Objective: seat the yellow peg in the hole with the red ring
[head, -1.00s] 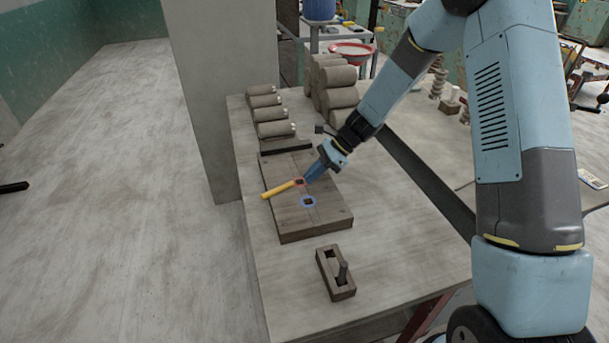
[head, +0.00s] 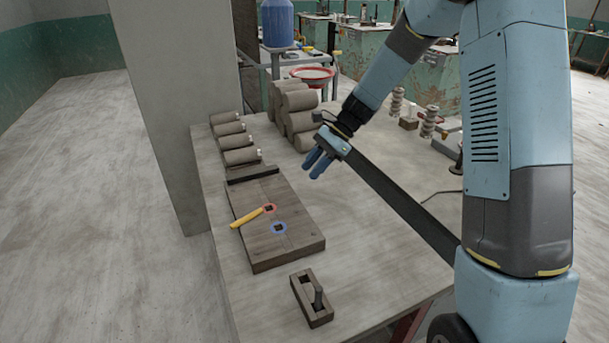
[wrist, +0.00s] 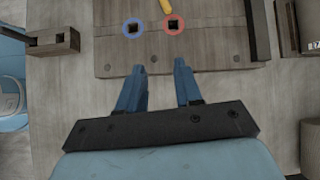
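The yellow peg (head: 247,217) lies tilted over or flat on the dark wooden board (head: 290,250), its right end at the edge of the red ring (head: 269,208). Its left end reaches to about the board's left edge. In the wrist view the peg (wrist: 165,6) is cut off by the top edge, and the hole in the red ring (wrist: 173,24) shows dark and empty below its tip. My gripper (head: 318,165) is open and empty, right of the board and apart from the peg. Its two spread fingers (wrist: 160,68) show in the wrist view.
A second hole with a blue ring (head: 278,228) is beside the red one. A slotted wooden block with a grey pin (head: 312,300) stands at the table's front. Clay rolls (head: 236,140) and a dark bar (head: 252,174) lie behind the board. The table right of the board is clear.

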